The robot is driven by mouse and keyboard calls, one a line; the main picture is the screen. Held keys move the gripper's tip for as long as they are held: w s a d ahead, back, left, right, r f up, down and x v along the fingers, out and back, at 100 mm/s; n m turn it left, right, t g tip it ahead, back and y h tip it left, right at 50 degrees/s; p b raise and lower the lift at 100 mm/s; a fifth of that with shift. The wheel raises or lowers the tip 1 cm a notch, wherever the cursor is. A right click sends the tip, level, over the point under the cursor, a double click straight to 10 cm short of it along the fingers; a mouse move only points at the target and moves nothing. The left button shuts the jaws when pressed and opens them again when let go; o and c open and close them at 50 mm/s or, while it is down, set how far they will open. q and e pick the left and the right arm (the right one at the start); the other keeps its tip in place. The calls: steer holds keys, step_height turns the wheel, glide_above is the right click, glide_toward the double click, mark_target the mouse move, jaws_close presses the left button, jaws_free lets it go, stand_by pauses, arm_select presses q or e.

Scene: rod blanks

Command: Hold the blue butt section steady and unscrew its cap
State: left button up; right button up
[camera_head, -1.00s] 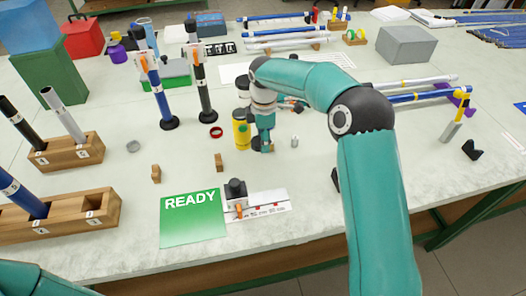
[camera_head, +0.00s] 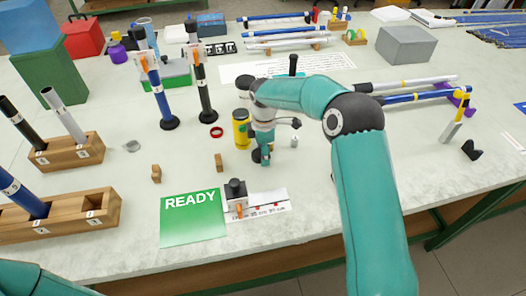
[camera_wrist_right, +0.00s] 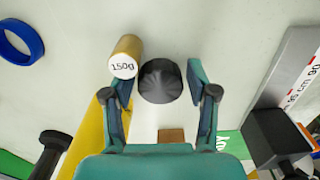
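A blue rod section (camera_head: 36,206) leans in the front wooden block at the left. Another blue section (camera_head: 160,98) stands upright on a round black base further back. I cannot tell which is the butt section, and no cap is clear on either. My right gripper (camera_head: 265,158) points down at the table, well right of both. In the right wrist view my right gripper (camera_wrist_right: 160,88) is open, its fingers on either side of a round black piece (camera_wrist_right: 160,80) without visible contact. My left gripper is out of view; only a bit of teal arm shows at lower left.
A weight marked 150g (camera_wrist_right: 124,58) is close beside one finger. A yellow cylinder (camera_head: 241,130) stands left of my right gripper. A green READY mat (camera_head: 192,222) and a ruled fixture (camera_head: 262,208) lie in front. Another wooden block (camera_head: 68,153) holds two rods at left.

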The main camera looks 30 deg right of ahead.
steer(key=shift+o, duration=0.6)
steer(key=shift+r, duration=0.5)
step_height(320, 180, up, 11)
